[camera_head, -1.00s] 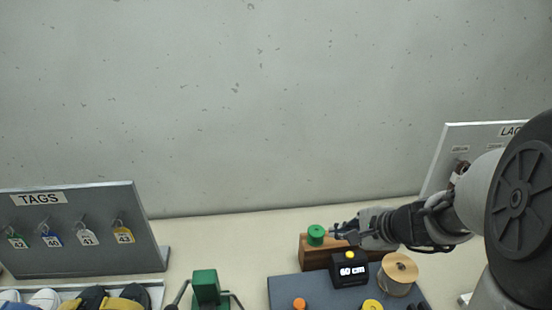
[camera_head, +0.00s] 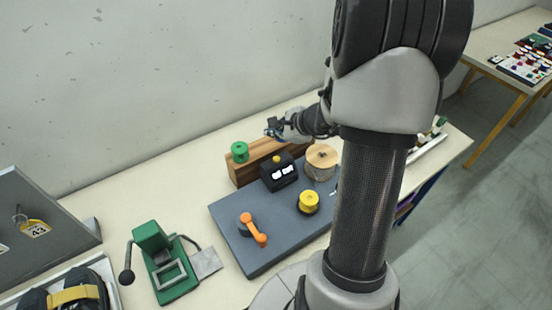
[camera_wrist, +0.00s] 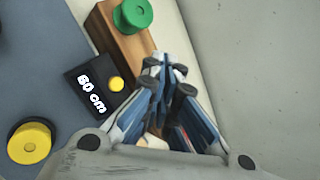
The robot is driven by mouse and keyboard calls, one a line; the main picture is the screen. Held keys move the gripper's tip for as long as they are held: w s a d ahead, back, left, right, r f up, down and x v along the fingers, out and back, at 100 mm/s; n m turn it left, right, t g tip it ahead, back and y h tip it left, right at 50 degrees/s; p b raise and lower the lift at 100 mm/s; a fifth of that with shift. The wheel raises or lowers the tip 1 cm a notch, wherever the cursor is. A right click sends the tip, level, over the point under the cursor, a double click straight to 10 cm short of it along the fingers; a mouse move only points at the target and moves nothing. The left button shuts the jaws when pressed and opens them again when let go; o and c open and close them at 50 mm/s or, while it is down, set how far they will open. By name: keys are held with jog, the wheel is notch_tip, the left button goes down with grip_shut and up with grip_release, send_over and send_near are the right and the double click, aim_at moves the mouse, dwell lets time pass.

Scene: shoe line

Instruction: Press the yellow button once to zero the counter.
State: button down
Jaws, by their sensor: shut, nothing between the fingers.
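The black counter (camera_head: 279,176) stands on the grey board, its display facing front. My gripper (camera_head: 272,130) is shut and empty, above the wooden block behind the counter. In the wrist view my gripper's closed fingertips (camera_wrist: 165,68) are right of the button and apart from it.
A green spool (camera_head: 240,151) stands on the wooden block (camera_head: 246,172). A green press (camera_head: 160,260) stands left. My arm hides the board's right side.

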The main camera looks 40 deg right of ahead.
jog(key=b, duration=0.5)
send_over(275, 160)
notch_tip(275, 160, down, 7)
jog(key=shift+s+r, duration=0.1)
jog(key=shift+f+b, duration=0.75)
jog(key=shift+b, duration=0.25)
jog(key=shift+f, duration=0.15)
jog(key=shift+f+b, duration=0.3)
jog(key=shift+b, duration=0.35)
jog(key=shift+f+b, duration=0.4)
jog(key=shift+b, duration=0.15)
dwell(0.6)
jog(key=shift+r, duration=0.15)
jog(key=shift+r+p, duration=0.55)
jog(key=shift+r, duration=0.2)
